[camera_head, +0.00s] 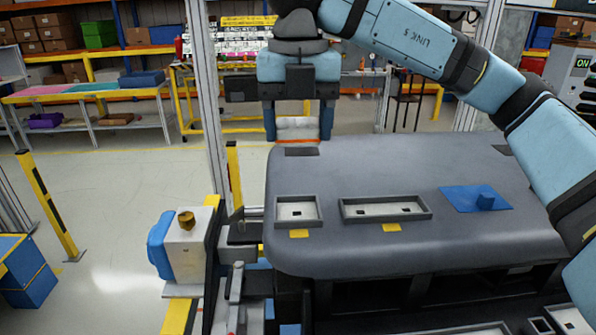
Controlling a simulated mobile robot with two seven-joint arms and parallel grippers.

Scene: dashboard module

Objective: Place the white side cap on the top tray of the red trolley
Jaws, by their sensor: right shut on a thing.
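My right gripper (298,135) points down at the far left corner of the grey dashboard module (375,165). It is shut on a white piece, which looks like the white side cap (297,124), with one finger on each side. An orange-red strip shows just below the cap. I cannot tell whether the cap touches the dashboard or is held beyond its edge. No red trolley can be made out. My left gripper is not in view.
The dashboard has two framed recesses (385,209) and a blue plate (476,198). A white-and-blue fixture (180,245) stands at its left. A grey upright post (208,100) rises left of my right gripper. Open floor (110,205) lies at the left, before a long table (90,92).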

